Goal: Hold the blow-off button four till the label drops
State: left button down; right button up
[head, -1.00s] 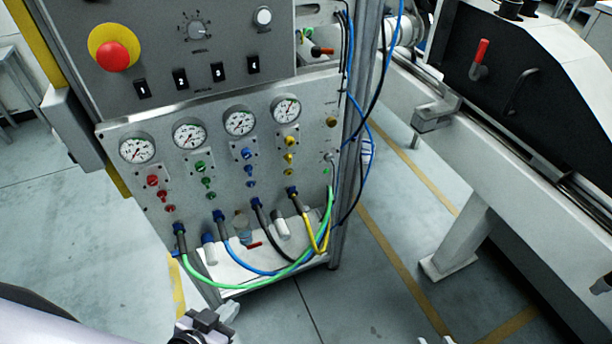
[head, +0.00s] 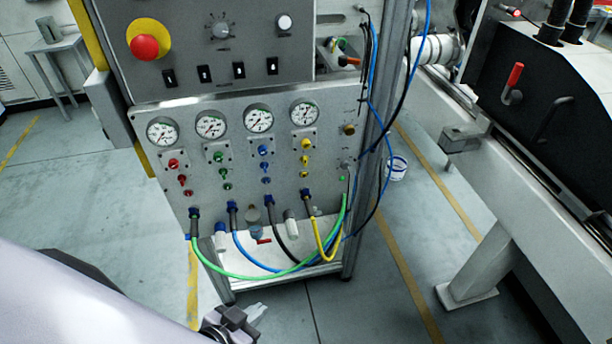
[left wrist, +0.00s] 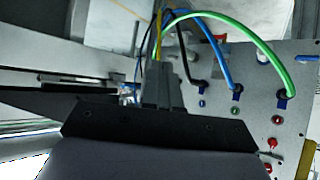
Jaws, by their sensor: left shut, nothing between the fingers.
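The pneumatic panel (head: 240,180) stands at center left, with four columns, each under a round gauge. The fourth column, under the rightmost gauge (head: 305,113), has yellow knobs (head: 305,160); I cannot tell which part is the blow-off button four. My left gripper (head: 250,315) is at the bottom edge of the head view, below and in front of the panel, apart from the knobs. In the left wrist view its fingers (left wrist: 162,85) are shut and empty, with the panel (left wrist: 270,85) to their right. No label is clearly visible. My right gripper is out of view.
Green, blue, black and yellow hoses (head: 235,276) loop below the knobs. A red emergency stop (head: 145,47) and numbered switches sit above the gauges. A white machine beam (head: 500,190) runs along the right. Floor between is open, with a white bucket (head: 397,168).

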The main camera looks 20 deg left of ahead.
pick_arm(q)
jog(key=w+d+r+m+t+b, duration=0.1)
jog(key=w+m, duration=0.2)
jog(key=w, duration=0.5)
jog(key=w+d+r+m+t+b, duration=0.1)
jog(key=w+m, duration=0.3)
jog(key=w, duration=0.4)
jog(key=w+d+r+m+t+b, duration=0.1)
jog(key=w+r+m+t+b, duration=0.1)
jog(key=w, duration=0.6)
jog(key=shift+w+d+r+m+t+b, duration=0.15)
jog(key=shift+r+m+t+b, duration=0.35)
jog(key=shift+m, duration=0.6)
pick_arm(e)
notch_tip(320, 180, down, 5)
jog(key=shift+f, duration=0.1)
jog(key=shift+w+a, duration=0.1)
